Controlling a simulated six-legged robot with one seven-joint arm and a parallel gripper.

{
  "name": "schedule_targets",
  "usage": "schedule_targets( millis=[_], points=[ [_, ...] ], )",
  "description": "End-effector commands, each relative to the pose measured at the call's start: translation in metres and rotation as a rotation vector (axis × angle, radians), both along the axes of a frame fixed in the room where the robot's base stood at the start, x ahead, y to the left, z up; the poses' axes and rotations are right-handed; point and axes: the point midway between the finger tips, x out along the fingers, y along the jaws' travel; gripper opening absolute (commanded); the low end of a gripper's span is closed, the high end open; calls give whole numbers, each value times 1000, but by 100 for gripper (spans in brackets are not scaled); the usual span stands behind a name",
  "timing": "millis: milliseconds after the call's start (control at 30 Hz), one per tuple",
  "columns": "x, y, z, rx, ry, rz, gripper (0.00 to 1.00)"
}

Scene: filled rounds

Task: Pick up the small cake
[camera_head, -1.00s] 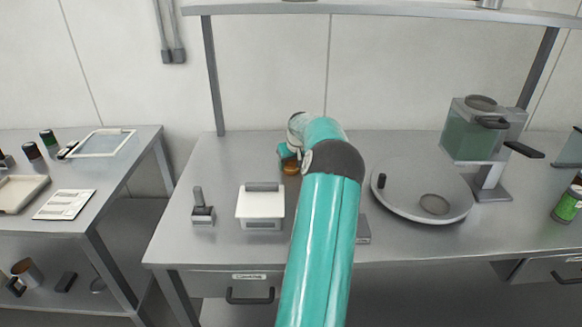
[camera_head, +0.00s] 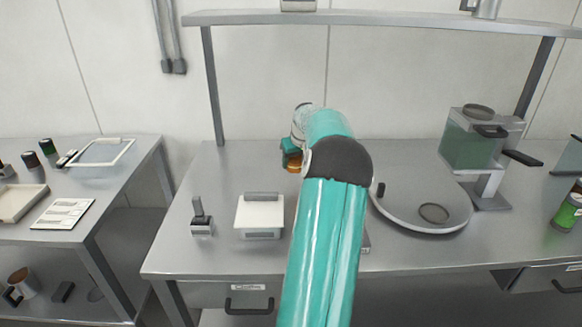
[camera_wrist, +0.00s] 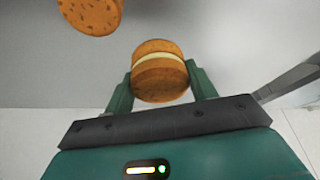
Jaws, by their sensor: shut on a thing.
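A small round cake (camera_wrist: 160,70), brown with a pale cream band through its middle, sits between the two fingers of my gripper (camera_wrist: 160,88) in the wrist view. The fingers are shut on its sides. A second brown round cake (camera_wrist: 90,14) shows at the upper left of the wrist view, cut off by the frame edge and apart from the held one. In the head view, orange-brown cake (camera_head: 294,163) shows beside my gripper near the back of the steel table; my arm partly hides this area, and I cannot tell the two cakes apart there.
A white-topped box (camera_head: 259,212) and a small dark-handled tool (camera_head: 201,217) stand left of my arm. A round grey plate (camera_head: 450,219) and a green-tanked machine (camera_head: 472,143) stand to the right. A shelf (camera_head: 390,17) spans above the table's back.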

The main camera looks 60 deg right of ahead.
Motion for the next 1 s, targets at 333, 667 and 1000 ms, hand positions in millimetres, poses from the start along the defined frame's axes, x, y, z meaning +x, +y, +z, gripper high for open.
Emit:
schedule_targets(
  millis=[333,667,1000],
  points=[
    [-47,33,38,-1,1,-1,46],
    [-80,57,56,0,0,-1,46],
    [-86,63,59,0,0,0,46]
  ],
)
